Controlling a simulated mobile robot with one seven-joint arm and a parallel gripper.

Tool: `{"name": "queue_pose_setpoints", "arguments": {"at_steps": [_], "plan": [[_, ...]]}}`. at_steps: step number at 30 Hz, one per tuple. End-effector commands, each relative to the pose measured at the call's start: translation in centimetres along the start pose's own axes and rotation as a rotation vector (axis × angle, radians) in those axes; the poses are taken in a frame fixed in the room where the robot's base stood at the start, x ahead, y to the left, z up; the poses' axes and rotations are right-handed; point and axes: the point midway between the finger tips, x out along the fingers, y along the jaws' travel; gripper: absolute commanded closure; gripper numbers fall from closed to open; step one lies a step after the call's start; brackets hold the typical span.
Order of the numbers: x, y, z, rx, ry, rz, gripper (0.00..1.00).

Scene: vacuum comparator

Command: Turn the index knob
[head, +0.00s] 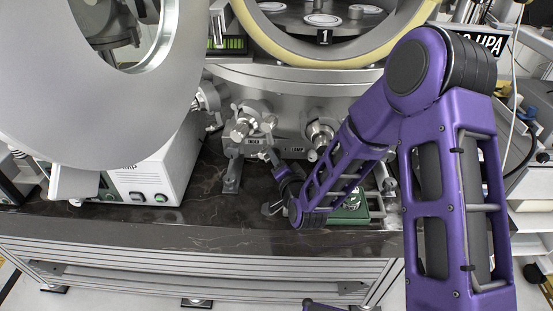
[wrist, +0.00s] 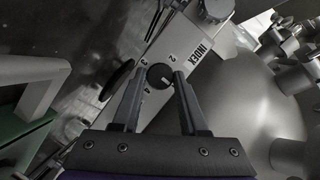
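The index knob (wrist: 159,76) is a small dark round knob with a light mark. It sits on a pale panel beside printed numerals and the INDEX label (wrist: 200,52) in the wrist view. My gripper (wrist: 160,74) is open, with one dark finger on each side of the knob near the fingertips. I cannot tell whether either finger touches it. In the head view my gripper (head: 268,154) is at the front of the grey panel by the INDEX label (head: 252,141); the small knob itself cannot be made out there.
A CLAMP label (head: 294,149) and a metal knob (head: 320,135) are to the right. A metal handwheel (head: 242,128) is close by on the left. The round chamber (head: 320,75) stands behind. A white instrument box (head: 150,175) is left; a green case (head: 350,212) lies below my arm.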

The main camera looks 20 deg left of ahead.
Motion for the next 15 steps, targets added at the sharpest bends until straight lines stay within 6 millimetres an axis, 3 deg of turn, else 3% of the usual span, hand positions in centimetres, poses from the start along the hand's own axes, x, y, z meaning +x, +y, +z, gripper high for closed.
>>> {"name": "queue_pose_setpoints", "arguments": {"at_steps": [1, 6, 15], "plan": [[0.0, 0.0, 0.0, 0.0, 0.0, 0.0, 0.68], [0.01, -0.01, -0.01, 0.0, 0.0, 0.0, 0.98], [0.02, -0.03, 0.01, -0.014, 0.0, 0.005, 1.0]]}}
